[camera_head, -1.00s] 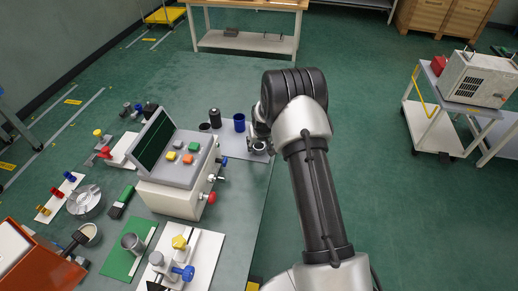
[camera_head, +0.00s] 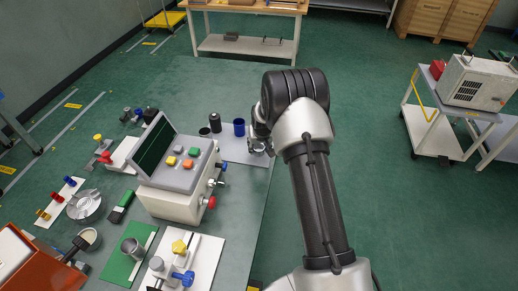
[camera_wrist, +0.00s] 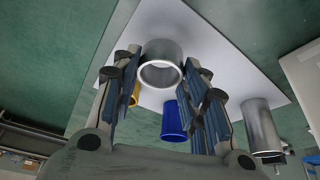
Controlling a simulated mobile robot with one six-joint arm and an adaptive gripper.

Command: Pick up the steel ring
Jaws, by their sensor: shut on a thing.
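The steel ring (camera_wrist: 161,74) is a short, shiny open cylinder. In the wrist view it sits upper centre, between the fingertips of my gripper (camera_wrist: 160,62), one finger on each side. My gripper is shut on it. A pale grey sheet (camera_wrist: 215,65) lies behind the ring; I cannot tell whether the ring touches it. In the head view my gripper (camera_head: 257,146) is a small shape at the sheet's right edge (camera_head: 230,150), largely hidden by my arm, and the ring is not clear there.
A blue cup (camera_wrist: 174,120), a yellow piece (camera_wrist: 135,94) and a grey metal cylinder (camera_wrist: 262,128) stand near the fingers. Dark cylinders (camera_head: 215,123) stand left of my gripper. A console (camera_head: 180,170) and several parts fill the bench's left.

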